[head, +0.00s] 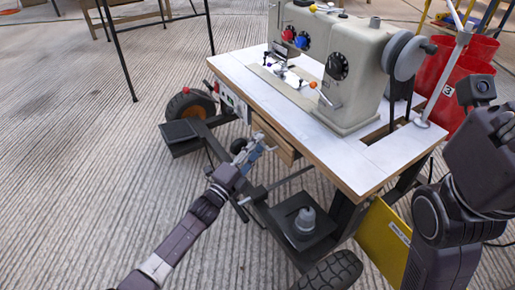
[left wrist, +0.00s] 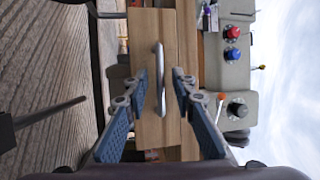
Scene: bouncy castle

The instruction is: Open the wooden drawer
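The wooden drawer (head: 271,141) sits under the white top of the sewing machine table, seen from the side in the head view. In the left wrist view its pale wood front (left wrist: 146,28) faces the camera, with a silver bar handle (left wrist: 160,82) on it. My left gripper (head: 252,151) is at the drawer front. In the left wrist view its two blue-padded fingers (left wrist: 160,76) are open, one on each side of the handle, with visible gaps. Whether the fingertips reach around the handle's depth is hard to tell. My right arm is at the right edge; its gripper is not visible.
A beige sewing machine (head: 350,70) stands on the white tabletop (head: 390,158). Below are a black tray (head: 290,232), wheels (head: 192,106) and a yellow panel (head: 384,243). Red buckets (head: 468,65) stand behind at right. The striped floor (head: 90,150) at left is largely clear.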

